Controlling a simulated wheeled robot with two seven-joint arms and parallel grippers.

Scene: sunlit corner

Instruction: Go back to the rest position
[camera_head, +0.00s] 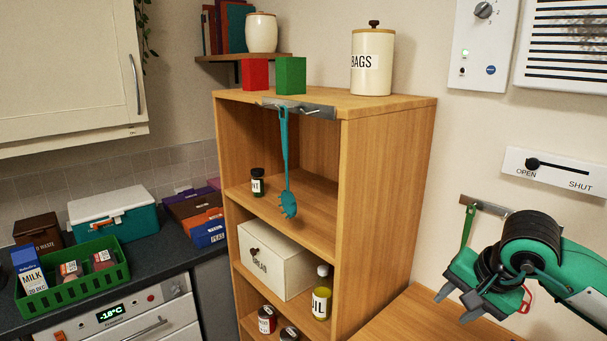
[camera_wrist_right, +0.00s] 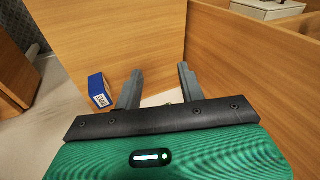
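My right gripper (camera_head: 454,306) is at the lower right of the head view, in front of the wall and above a low wooden surface. Its two fingers are apart. In the right wrist view the fingers (camera_wrist_right: 160,70) also stand apart with nothing between them, pointing toward wooden panels. My left gripper and left arm are not in the head view.
A green item (camera_head: 467,228) hangs from a wall rail beside my gripper. A blue box (camera_wrist_right: 99,90) shows in the wrist view.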

